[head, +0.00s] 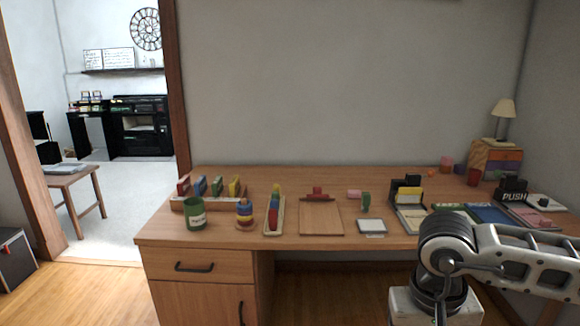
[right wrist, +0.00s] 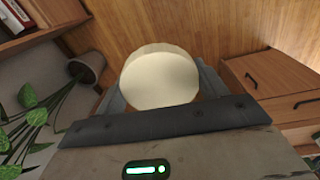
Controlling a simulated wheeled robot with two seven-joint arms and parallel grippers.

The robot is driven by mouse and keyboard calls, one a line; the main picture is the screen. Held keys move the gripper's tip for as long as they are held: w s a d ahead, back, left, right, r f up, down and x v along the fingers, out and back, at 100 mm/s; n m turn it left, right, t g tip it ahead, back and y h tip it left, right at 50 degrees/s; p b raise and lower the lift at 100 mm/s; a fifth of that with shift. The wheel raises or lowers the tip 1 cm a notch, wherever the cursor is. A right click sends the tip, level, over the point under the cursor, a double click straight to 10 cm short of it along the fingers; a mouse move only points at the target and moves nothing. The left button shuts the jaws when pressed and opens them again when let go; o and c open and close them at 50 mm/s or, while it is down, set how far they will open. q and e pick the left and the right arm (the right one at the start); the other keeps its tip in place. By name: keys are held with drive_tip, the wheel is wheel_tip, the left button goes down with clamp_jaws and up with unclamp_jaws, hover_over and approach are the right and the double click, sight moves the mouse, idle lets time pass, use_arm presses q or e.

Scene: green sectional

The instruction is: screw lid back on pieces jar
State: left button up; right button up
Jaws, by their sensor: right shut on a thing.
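A green jar (head: 195,214) with a pale label stands upright near the left front of the wooden desk (head: 160,226). No lid shows on top of it. In the right wrist view, my right gripper (right wrist: 160,88) is shut on a round cream lid (right wrist: 158,76), whose flat face is toward the camera. The lid is held above the wooden floor, with the desk drawers off to the right. In the head view my right arm comes in at the lower right, far from the jar; its fingers and the lid cannot be made out there. My left gripper is not in view.
Beside the jar stand a stacking-ring toy (head: 244,214), a tray of coloured pieces (head: 273,218) and a coloured block rack (head: 210,190). A wooden board (head: 320,218) lies mid-desk; books and a lamp (head: 502,112) are at the right. A potted plant (right wrist: 85,68) is close in the wrist view.

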drive_tip(key=shift+s+a+n, duration=0.35)
drive_tip(key=shift+n, duration=0.45)
